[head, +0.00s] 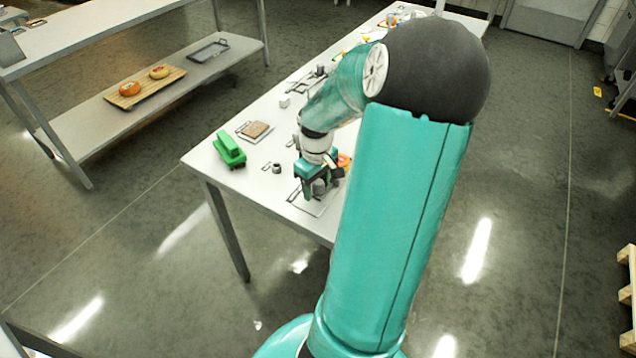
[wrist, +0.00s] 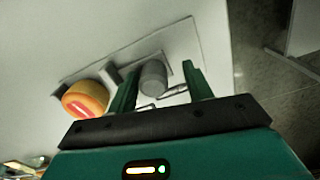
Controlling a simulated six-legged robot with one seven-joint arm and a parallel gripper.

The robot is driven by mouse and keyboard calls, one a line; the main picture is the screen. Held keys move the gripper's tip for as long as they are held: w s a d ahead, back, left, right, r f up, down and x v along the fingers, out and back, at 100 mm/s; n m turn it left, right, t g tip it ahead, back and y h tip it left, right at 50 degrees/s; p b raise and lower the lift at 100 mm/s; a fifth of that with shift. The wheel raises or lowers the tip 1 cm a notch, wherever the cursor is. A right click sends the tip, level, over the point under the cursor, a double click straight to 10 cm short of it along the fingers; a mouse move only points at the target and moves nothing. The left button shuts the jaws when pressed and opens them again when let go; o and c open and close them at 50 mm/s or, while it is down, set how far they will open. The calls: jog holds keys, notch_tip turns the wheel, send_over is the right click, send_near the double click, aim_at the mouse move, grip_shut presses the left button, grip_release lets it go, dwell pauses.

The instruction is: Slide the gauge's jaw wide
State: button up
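The gauge is a flat pale plate (wrist: 183,42) with a dark bar along one edge, lying on the table. A grey round knob (wrist: 152,78), seemingly on the gauge's jaw, stands between my gripper's fingers in the wrist view. My gripper (wrist: 162,69) is open, one green finger on each side of the knob; the left finger looks close to it, with a wider gap at the right. Contact cannot be told. An orange cheese wheel (wrist: 88,97) sits at the gauge's left end. In the head view my gripper (head: 314,190) is low over the gauge plate (head: 317,208), hiding much of it.
The white table (head: 212,158) also holds a green object (head: 229,149), a brown block on a small tray (head: 255,130) and a small grey cylinder (head: 277,168). The table's front edge is close to the gauge. A shelf at left carries cheeses on a board (head: 146,92).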

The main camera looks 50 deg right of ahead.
aim_at(316, 183)
jog(key=shift+d, duration=0.15)
jog(key=shift+r, duration=0.35)
notch_tip(316, 183, up, 13)
dwell(0.7)
